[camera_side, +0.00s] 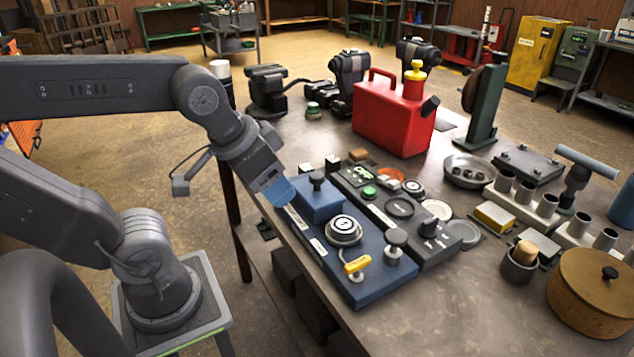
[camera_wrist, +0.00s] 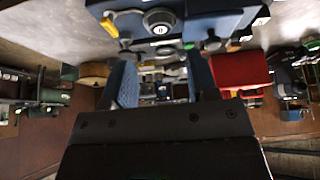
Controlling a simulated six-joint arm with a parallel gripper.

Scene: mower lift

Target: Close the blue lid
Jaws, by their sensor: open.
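A blue control panel (camera_side: 350,265) lies along the near left edge of the table. A raised blue lid-like block (camera_side: 313,203) with a black knob on top sits at its far left end; I cannot tell how far it is open. It also shows at the top of the wrist view (camera_wrist: 222,22). My gripper (camera_side: 280,190), with blue fingertips, is just left of this block, very close to it; contact cannot be told. In the wrist view its two blue fingers (camera_wrist: 162,75) stand apart with nothing held between them.
A dark control box (camera_side: 425,248) lies alongside. A red fuel can (camera_side: 393,115) stands behind. Open floor lies left of the table.

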